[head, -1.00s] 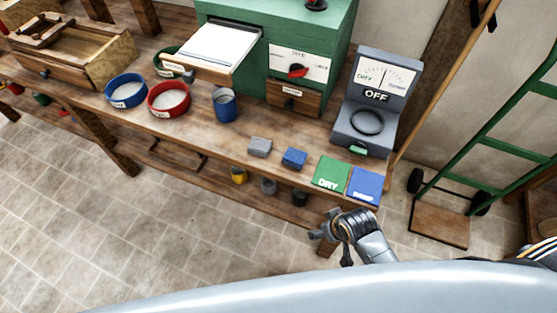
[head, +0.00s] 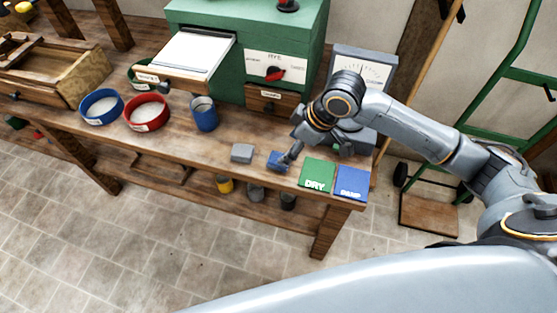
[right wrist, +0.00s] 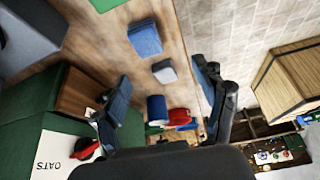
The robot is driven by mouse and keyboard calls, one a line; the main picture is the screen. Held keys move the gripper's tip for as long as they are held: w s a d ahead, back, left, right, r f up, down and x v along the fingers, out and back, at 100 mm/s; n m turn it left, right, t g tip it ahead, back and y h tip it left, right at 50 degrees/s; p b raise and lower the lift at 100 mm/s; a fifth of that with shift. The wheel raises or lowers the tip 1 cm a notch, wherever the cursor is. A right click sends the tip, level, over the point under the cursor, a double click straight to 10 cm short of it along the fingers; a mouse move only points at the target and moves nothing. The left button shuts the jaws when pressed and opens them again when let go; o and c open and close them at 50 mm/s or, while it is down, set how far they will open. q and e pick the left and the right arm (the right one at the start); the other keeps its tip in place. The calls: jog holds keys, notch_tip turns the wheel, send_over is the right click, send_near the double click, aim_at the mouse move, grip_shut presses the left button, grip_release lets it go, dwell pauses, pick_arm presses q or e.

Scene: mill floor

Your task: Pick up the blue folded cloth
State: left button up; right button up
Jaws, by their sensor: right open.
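The blue folded cloth (head: 275,161) lies on the wooden bench, between a grey folded cloth (head: 242,152) and the green DRY square. My right gripper (head: 316,153) is open and empty above the bench, just right of the blue cloth. One of its fingers covers part of the cloth's right side in the head view. In the right wrist view the blue cloth (right wrist: 145,39) and the grey cloth (right wrist: 164,71) lie beyond the spread fingers (right wrist: 163,76). The left gripper is not in view.
A green DRY square (head: 317,173) and a blue DAMP square (head: 351,182) lie near the bench's right end. A grey meter (head: 361,64) stands behind my right arm. A blue cup (head: 204,115), red bowl (head: 147,112) and blue bowl (head: 101,107) stand left.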

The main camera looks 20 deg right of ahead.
jog(key=w+f, duration=0.2)
jog(key=f, duration=0.1)
jog(key=w+f, duration=0.1)
jog(key=f, duration=0.1)
jog(key=shift+f, duration=0.25)
jog(key=shift+p+x, duration=0.75)
jog(key=shift+x, duration=1.9)
jog(key=shift+s+d, duration=0.15)
jog(key=shift+s, duration=0.05)
jog(key=c, duration=1.2)
